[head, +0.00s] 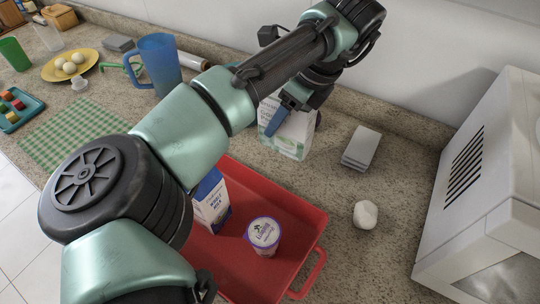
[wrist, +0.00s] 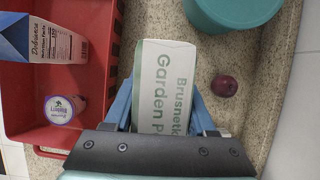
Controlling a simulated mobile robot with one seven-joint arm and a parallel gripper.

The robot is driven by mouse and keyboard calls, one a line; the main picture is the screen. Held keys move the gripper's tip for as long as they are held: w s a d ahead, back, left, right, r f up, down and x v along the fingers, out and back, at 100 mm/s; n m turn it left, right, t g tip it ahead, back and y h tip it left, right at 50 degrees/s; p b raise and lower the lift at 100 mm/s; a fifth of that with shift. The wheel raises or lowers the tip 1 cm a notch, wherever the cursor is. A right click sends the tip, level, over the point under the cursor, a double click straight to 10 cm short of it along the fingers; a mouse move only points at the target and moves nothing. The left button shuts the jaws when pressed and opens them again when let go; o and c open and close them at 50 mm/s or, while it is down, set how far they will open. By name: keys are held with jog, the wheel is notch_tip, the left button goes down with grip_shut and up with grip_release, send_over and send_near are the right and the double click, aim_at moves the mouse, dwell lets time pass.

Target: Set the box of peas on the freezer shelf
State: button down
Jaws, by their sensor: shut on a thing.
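The box of peas (wrist: 166,80) is a white carton with green lettering reading "Garden P…". My gripper (wrist: 162,108) is shut on it, with a blue finger on each side in the wrist view. In the head view the box (head: 292,136) is upright behind the red tray, with my gripper (head: 281,112) at its upper part; I cannot tell whether it touches the counter. A white appliance with dark vent slots (head: 486,150) stands at the right edge. I cannot tell whether it is the freezer; no freezer shelf shows.
A red tray (head: 312,228) holds a milk carton (head: 212,203) and a purple-lidded cup (head: 263,234). Grey-white stacked boxes (head: 361,148) and a white round item (head: 365,215) lie before the appliance. A plum-coloured fruit (wrist: 224,86) and a teal container (wrist: 235,12) are near the box.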

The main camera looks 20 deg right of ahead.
aim_at(279, 140)
jog(key=shift+w+f, duration=0.1)
jog(key=shift+f, duration=3.25)
jog(key=c, duration=0.7)
grip_release()
jog(key=shift+f, duration=0.15)
jog(key=o, duration=0.5)
